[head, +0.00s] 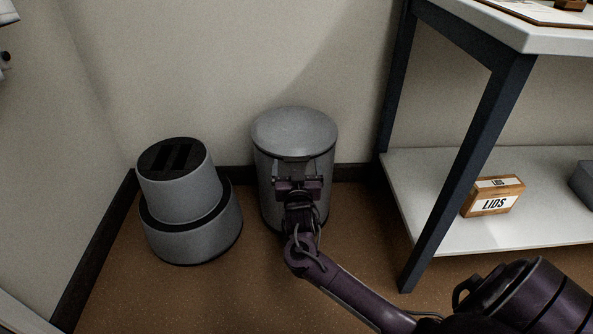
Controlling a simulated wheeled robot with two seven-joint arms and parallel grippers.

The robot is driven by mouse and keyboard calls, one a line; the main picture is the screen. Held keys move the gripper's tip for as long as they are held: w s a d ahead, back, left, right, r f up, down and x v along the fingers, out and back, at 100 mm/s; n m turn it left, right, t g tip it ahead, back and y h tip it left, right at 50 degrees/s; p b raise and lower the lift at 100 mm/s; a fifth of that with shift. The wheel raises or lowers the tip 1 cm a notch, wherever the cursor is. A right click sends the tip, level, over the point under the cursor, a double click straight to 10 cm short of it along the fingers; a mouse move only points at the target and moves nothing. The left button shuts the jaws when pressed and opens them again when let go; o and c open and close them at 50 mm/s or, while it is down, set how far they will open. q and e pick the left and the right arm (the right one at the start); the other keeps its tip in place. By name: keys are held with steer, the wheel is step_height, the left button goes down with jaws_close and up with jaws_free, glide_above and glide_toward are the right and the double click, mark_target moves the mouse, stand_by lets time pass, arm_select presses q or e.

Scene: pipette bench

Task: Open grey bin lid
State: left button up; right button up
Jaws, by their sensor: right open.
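The grey bin (265,187) is a round metal cylinder standing on the floor against the back wall. Its domed grey lid (294,130) sits closed on top. My right gripper (298,172) is in front of the bin, just below the front rim of the lid, with its jaws open. The gripper and forearm hide the middle of the bin's front. I cannot tell whether the fingers touch the lid. My left gripper is not in view.
A grey round step stool (190,222) with a black top stands left of the bin. On the right is a bench with a dark leg (465,165) and a white lower shelf (430,215). The shelf holds a LIDS box (492,196). Brown floor is free between bin and bench.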

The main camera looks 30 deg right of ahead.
steer(key=shift+w+d, duration=0.35)
steer(key=shift+w, duration=0.15)
